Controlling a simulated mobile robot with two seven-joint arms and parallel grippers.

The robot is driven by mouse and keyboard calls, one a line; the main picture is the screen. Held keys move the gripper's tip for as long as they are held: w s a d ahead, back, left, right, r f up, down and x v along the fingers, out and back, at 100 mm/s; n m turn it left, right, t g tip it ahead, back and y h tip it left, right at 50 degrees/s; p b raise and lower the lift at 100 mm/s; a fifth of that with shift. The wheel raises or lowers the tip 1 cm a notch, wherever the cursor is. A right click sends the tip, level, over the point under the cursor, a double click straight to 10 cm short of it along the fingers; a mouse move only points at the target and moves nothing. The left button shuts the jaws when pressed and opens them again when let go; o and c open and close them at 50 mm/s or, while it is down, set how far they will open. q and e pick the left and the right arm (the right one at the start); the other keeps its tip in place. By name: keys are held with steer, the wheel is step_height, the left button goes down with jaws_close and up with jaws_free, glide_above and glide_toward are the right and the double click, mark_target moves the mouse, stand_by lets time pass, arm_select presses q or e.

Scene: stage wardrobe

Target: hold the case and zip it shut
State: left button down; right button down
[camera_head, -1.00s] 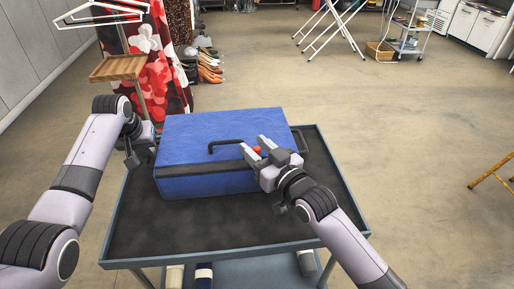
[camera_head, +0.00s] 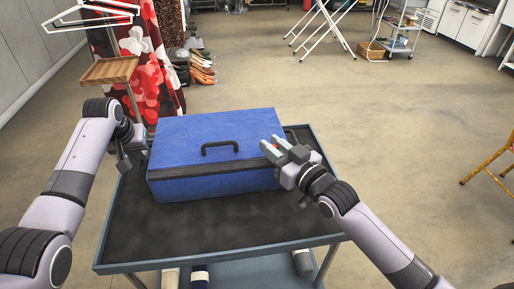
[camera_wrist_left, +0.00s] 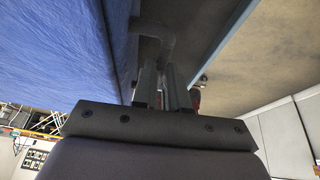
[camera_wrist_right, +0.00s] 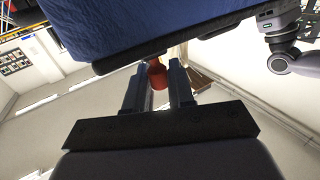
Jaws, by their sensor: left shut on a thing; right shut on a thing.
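My right gripper (camera_head: 270,143) is at the case's front right corner, shut on the red zip pull (camera_wrist_right: 157,75). The pull is mostly hidden between the fingers in the head view.
The cart top (camera_head: 240,220) is bare in front of the case. A clothes rail with a small wooden shelf (camera_head: 108,70) and red floral cloth stands behind left. A yellow trestle (camera_head: 490,160) is at far right, with open floor between.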

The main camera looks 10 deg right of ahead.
arm_select(q)
steer(key=shift+a, duration=0.15)
arm_select(e)
steer(key=shift+d, duration=1.05)
steer(key=c, duration=1.1)
jaws_free()
steer(key=shift+s, duration=0.2)
steer(key=v, duration=1.1)
steer(key=shift+s+d, duration=0.2)
steer(key=shift+s, duration=0.05)
arm_select(q)
steer(key=c, duration=1.1)
jaws_free()
